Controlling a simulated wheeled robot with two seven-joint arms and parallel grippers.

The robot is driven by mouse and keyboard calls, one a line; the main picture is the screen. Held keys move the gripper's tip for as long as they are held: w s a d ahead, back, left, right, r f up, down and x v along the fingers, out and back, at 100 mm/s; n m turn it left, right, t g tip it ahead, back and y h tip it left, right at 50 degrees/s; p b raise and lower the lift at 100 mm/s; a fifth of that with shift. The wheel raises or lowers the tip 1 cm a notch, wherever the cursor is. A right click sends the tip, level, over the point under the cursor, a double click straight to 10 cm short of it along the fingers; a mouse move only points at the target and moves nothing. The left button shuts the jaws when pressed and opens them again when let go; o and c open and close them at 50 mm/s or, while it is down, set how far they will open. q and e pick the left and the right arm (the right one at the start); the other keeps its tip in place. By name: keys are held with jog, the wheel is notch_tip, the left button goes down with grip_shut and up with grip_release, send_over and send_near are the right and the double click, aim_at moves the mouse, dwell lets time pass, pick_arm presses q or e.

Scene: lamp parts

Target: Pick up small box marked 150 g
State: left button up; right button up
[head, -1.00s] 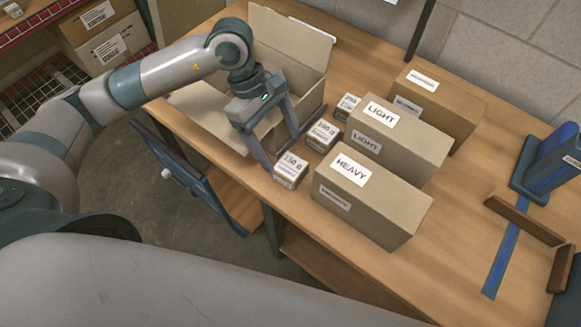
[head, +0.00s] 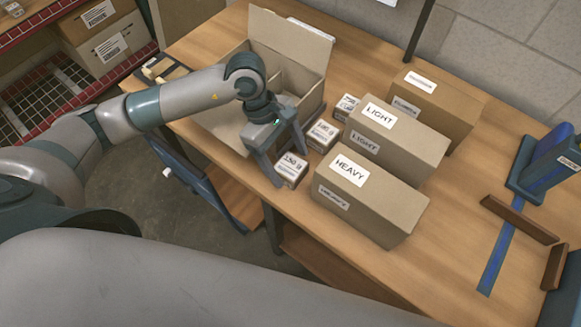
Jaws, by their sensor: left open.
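The small box marked 150 g (head: 291,171) is a brown carton with a white label. It stands near the table's front edge, left of the box marked HEAVY. My left gripper (head: 290,166) is open, pointing down at this small box. One finger is close by the box's left side and the other is by its far right side. I cannot tell whether either finger touches it. The gripper holds nothing. My right gripper is not in view.
Two other small boxes (head: 322,135) (head: 346,106) stand in a row behind. Large boxes marked HEAVY (head: 372,205) and LIGHT (head: 400,143) flank them on the right, with another box (head: 435,105) behind. An open carton (head: 292,40) is behind the gripper.

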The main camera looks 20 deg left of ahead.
aim_at(288, 163)
pick_arm(q)
jog(key=c, duration=1.2)
jog(key=shift+r, duration=0.15)
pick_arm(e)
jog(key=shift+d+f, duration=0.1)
